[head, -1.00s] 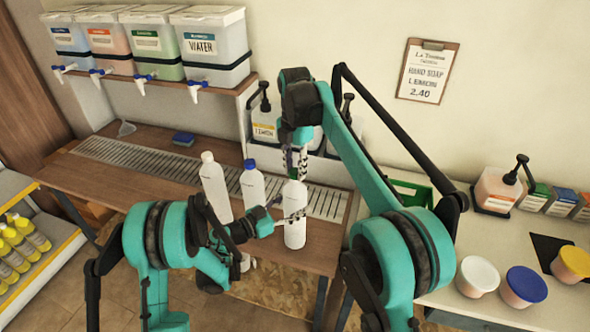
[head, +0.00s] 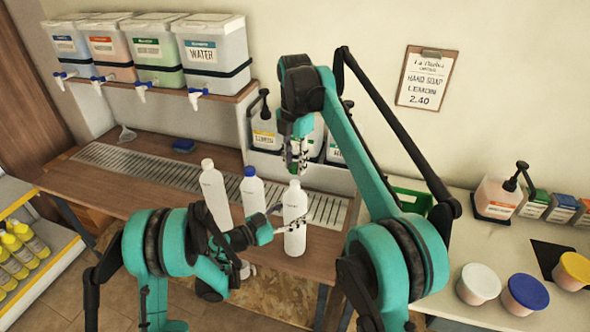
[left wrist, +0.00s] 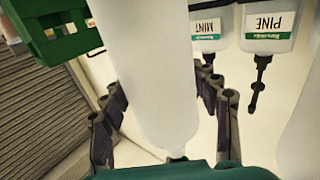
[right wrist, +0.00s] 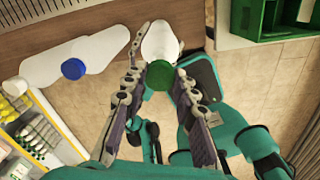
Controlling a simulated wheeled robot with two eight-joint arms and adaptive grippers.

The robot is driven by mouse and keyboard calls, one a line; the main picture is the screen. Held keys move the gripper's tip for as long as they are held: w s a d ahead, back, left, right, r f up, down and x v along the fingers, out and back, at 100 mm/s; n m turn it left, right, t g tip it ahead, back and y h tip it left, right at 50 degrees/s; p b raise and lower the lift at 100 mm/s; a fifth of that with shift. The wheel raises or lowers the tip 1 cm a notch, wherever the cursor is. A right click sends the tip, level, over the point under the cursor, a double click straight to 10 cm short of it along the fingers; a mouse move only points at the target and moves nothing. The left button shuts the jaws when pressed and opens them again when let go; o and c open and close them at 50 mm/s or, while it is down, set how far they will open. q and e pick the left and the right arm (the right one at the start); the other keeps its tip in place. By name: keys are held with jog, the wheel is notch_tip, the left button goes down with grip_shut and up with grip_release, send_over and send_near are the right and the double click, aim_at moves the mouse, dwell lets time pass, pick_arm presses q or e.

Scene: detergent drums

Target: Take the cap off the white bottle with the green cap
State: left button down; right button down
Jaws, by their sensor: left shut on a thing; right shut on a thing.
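The white bottle (head: 295,222) stands upright near the front edge of the wooden counter, its top bare in the head view. It also fills the middle of the left wrist view (left wrist: 155,70). My left gripper (head: 280,222) is shut around the bottle's body; its fingers flank it in the left wrist view (left wrist: 165,110). My right gripper (head: 298,165) is above the bottle, shut on the green cap (right wrist: 187,78), which sits between its fingers in the right wrist view. The cap is apart from the bottle, with a small gap below it.
A plain white bottle (head: 214,192) and a blue-capped white bottle (head: 252,192) stand just left of the held one. Pump dispensers (head: 266,135) are behind. A green crate (head: 410,197) and tubs (head: 478,284) are on the right counter.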

pick_arm(q)
jog(key=shift+c, duration=1.7)
grip_release()
